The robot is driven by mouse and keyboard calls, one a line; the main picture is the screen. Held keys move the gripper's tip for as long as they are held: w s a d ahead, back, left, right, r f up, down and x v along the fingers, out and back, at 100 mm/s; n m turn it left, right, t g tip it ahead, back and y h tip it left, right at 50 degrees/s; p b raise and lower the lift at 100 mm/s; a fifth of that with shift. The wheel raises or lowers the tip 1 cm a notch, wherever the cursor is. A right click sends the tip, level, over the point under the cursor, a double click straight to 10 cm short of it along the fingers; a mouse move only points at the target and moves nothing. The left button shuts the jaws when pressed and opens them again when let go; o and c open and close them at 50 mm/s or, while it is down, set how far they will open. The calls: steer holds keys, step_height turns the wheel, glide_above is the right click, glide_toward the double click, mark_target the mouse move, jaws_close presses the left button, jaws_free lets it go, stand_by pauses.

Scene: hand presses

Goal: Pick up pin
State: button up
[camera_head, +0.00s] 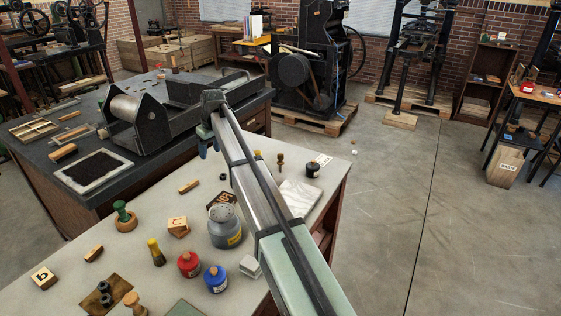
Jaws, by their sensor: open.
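My gripper (209,148) is at the far end of my raised arm, over the back of the pale worktable (75,283). Its jaws hang down, small in view and open, with nothing visible between them. No object is clearly recognisable as the pin. All are apart from my gripper. My arm hides part of the table.
A grey can (225,228), a red bottle (189,264), a blue bottle (215,279) and a green-knobbed piece (123,214) crowd the pale table. A dark bench with a roller press (133,119) stands behind. Open floor (440,215) lies at right.

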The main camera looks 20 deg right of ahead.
steer(key=w+d+m, duration=0.1)
steer(key=w+d, duration=0.1)
steer(key=d, duration=0.7)
steer(key=w+d+m, duration=0.2)
steer(key=w+d, duration=0.1)
steer(key=d, duration=0.6)
steer(key=m+g+h, duration=0.2)
steer(key=m, duration=1.5)
glide_above(280, 162)
steer(key=w, duration=0.2)
steer(key=shift+d, duration=0.35)
steer(key=m, duration=0.3)
steer(key=shift+s, duration=0.2)
steer(key=m, duration=0.3)
steer(key=shift+f, duration=0.1)
steer(key=f, duration=1.3)
steer(key=shift+s+a+f, duration=0.1)
steer(key=shift+s+f, duration=0.1)
steer(key=shift+f, duration=0.15)
